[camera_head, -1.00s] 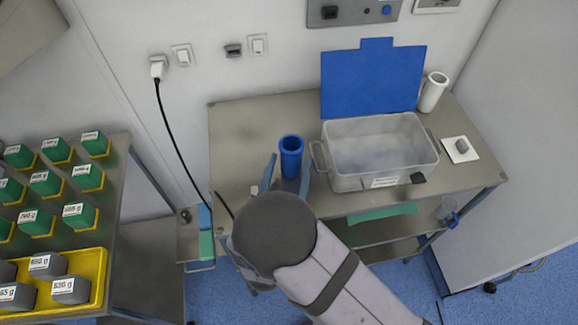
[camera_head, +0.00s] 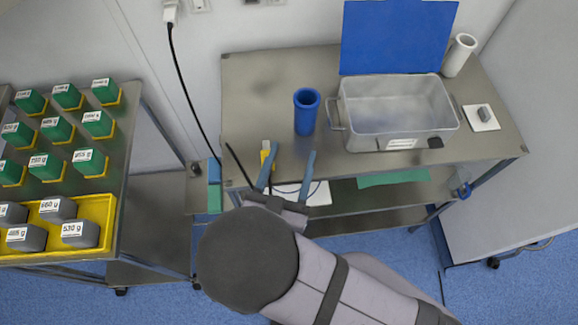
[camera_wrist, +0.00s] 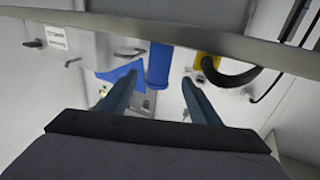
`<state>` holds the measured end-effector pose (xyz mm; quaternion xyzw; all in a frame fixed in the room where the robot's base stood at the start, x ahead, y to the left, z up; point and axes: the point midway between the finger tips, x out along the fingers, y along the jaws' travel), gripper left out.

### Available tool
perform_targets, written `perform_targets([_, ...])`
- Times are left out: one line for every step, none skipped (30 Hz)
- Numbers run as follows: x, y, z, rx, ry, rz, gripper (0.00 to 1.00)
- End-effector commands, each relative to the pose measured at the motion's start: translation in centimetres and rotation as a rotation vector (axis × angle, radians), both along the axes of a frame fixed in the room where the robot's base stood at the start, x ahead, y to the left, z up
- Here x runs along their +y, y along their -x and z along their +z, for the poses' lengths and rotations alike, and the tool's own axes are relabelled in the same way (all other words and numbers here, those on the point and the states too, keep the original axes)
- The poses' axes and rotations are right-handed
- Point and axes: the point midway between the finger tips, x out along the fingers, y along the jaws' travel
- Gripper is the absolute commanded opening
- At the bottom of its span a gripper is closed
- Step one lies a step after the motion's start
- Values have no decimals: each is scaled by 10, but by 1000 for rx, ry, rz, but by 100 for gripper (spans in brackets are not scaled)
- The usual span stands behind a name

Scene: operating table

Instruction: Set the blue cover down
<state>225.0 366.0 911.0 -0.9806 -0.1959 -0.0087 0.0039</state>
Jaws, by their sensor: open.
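A hollow blue cylinder (camera_head: 306,114) stands upright on the metal table, left of the clear bin. A flat blue panel (camera_head: 398,38) stands upright behind the bin. I cannot tell for certain which of these two is the blue cover. My gripper (camera_head: 292,150) is open and empty at the table's front edge, with its fingertips in front of the cylinder and apart from it. In the wrist view the cylinder (camera_wrist: 158,62) shows ahead between the two spread fingers (camera_wrist: 155,86), and a flat blue piece (camera_wrist: 122,72) shows beside it.
The clear bin (camera_head: 350,136) stands on the table (camera_head: 245,88). A white cylinder (camera_head: 459,56) and a small grey block on a white pad (camera_head: 482,118) are at the right. A yellow item (camera_head: 266,153) lies near my left fingertip. A rack of green blocks (camera_head: 58,129) stands left.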

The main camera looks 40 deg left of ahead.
Motion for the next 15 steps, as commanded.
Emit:
perform_targets([-2,6,-1,0,0,2,57])
perform_targets([-3,8,-1,0,0,3,57])
perform_targets([-4,11,-1,0,1,2,57])
perform_targets([-5,12,-1,0,1,1,57])
perform_targets([-6,14,-1,0,1,1,57])
perform_targets([-7,15,-1,0,1,1,57])
perform_targets([-7,16,-1,0,1,1,57])
perform_targets([-8,17,-1,0,1,0,57])
perform_targets([-8,17,-1,0,1,-1,57])
perform_targets([-8,18,-1,0,1,-1,57])
perform_targets([-8,18,0,0,1,-1,57])
perform_targets([-8,18,0,0,1,-2,57])
perform_targets([-8,18,0,0,1,-2,57])
perform_targets([-8,18,0,0,1,-2,57])
perform_targets([-8,18,0,0,1,-2,57])
